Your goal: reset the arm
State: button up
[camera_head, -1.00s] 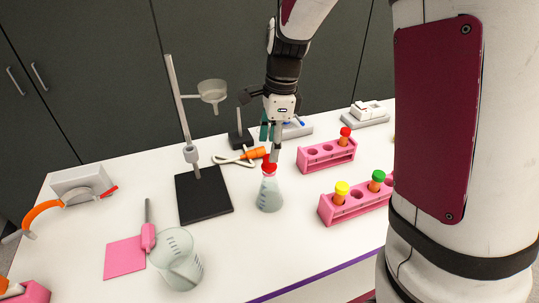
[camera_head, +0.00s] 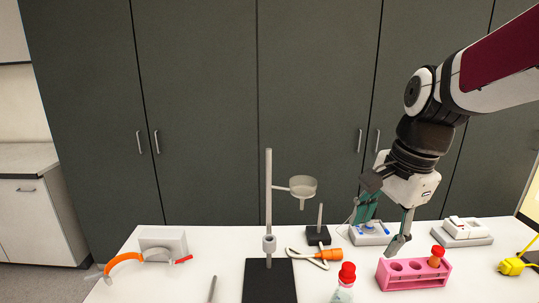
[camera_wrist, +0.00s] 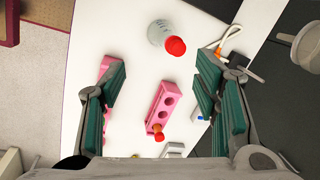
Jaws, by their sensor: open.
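My gripper (camera_head: 383,226) is raised above the back right part of the white table. Its jaws are wide apart with nothing between them. In the wrist view my gripper (camera_wrist: 160,85) shows both green-padded fingers spread, with the table below. The flask with a red cap (camera_head: 347,273) stands on the table, to the left of and apart from my gripper; only its top shows at the lower edge. It also shows whole in the wrist view (camera_wrist: 158,34).
A pink rack (camera_head: 415,282) with an orange, red-capped tube stands below and right of my gripper. A stand with a funnel (camera_head: 302,186) rises at the middle. A headband (camera_head: 126,260) lies at left. Dark cabinets (camera_head: 200,120) stand behind.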

jog(key=s+r+n+t+h, duration=0.1)
jog(key=s+n+t, duration=0.2)
jog(key=s+n, duration=1)
jog(key=shift+s+a+r+n+t, duration=0.3)
jog(key=shift+s+r, duration=0.1)
jog(key=shift+s, duration=0.2)
